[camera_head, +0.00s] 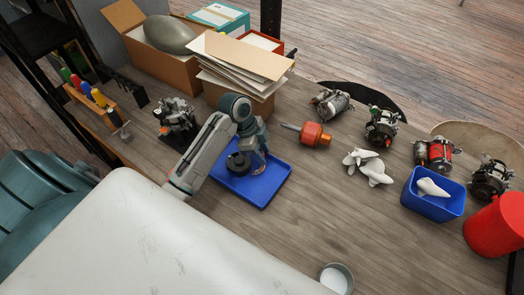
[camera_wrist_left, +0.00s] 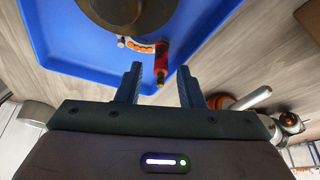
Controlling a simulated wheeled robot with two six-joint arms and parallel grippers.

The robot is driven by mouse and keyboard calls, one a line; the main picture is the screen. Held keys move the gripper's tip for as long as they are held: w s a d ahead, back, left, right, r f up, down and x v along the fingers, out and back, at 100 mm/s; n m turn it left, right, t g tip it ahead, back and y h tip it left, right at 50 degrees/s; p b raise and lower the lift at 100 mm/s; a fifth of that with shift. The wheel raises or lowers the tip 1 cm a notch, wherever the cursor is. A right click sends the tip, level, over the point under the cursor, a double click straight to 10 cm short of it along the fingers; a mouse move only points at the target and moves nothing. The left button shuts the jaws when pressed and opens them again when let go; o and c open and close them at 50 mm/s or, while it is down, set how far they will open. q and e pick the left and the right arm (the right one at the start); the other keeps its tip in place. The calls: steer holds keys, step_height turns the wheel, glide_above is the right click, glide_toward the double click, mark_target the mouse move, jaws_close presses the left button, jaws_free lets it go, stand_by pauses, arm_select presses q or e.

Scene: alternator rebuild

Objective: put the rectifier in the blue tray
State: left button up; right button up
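The flat blue tray (camera_head: 262,190) lies on the wooden bench, and it fills the top of the left wrist view (camera_wrist_left: 66,52). A dark round part (camera_head: 238,163) is in it. In the wrist view, a curved orange-and-metal piece with a red stud, which looks like the rectifier (camera_wrist_left: 146,46), shows at the dark part's edge over the tray. I cannot tell whether they are joined. My left gripper (camera_head: 262,170) is low over the tray. In the wrist view its two fingers (camera_wrist_left: 158,84) are apart, with the red stud's end showing in the gap, touching neither. My right gripper is not in view.
Cardboard boxes with stacked folders (camera_head: 240,62) stand behind the tray. An orange-handled tool (camera_head: 314,134) and white pieces (camera_head: 372,170) lie to its right. Several alternators, a blue bin (camera_head: 425,206) and a red container (camera_head: 497,226) are farther right. The bench front is mostly clear.

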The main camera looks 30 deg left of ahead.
arm_select(q)
steer(key=shift+r, duration=0.1)
steer(key=shift+a+r, duration=0.1)
steer(key=shift+r, duration=0.1)
steer(key=b+v, duration=0.2)
steer(key=v, duration=0.9)
steer(key=shift+r, duration=0.3)
steer(key=shift+s+a, duration=0.1)
steer(key=shift+a, duration=0.05)
